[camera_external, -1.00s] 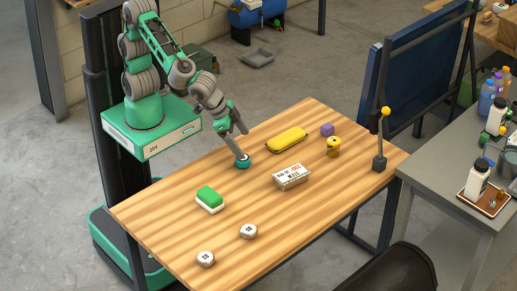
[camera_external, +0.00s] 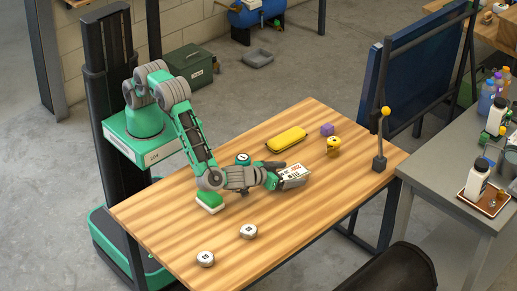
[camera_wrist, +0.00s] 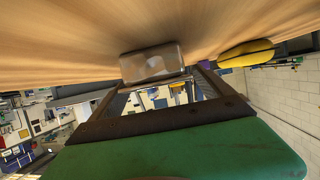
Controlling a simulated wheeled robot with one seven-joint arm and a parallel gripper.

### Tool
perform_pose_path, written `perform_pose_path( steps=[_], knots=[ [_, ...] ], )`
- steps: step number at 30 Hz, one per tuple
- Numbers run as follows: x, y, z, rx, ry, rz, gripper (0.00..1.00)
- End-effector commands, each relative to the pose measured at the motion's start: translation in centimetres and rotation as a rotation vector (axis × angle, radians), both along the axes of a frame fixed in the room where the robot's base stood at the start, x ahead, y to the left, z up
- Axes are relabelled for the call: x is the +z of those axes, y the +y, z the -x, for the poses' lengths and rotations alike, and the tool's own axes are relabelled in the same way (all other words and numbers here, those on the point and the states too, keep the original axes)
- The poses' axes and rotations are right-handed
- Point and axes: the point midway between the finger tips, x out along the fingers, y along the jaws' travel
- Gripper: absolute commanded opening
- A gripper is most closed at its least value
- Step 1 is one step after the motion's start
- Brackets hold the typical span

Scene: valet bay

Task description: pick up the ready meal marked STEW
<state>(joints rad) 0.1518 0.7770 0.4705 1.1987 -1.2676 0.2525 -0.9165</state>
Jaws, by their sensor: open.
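A box-shaped pack (camera_external: 296,171) with a white printed label lies on the wooden table, right of its middle. Its print is too small to read for sure, so I cannot confirm STEW. My gripper (camera_external: 281,175) is low over the table, open, with its fingers at the pack's left end and partly hiding it. In the wrist view, which is turned over, the pack (camera_wrist: 152,63) shows as a greyish, see-through-looking block just beyond and between the open fingers (camera_wrist: 158,88). I cannot tell whether the fingers touch it.
A teal round object (camera_external: 243,159) and a green-white block (camera_external: 209,202) lie close to my arm. Two pale round pieces (camera_external: 248,231) sit in front.

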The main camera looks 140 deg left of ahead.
Motion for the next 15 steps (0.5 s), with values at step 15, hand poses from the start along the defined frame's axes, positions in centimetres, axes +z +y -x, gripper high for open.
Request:
perform_pose_path(
  steps=[15],
  knots=[
    [-0.45,1.06,-0.15,0.000,0.001,0.000,0.71]
  ],
)
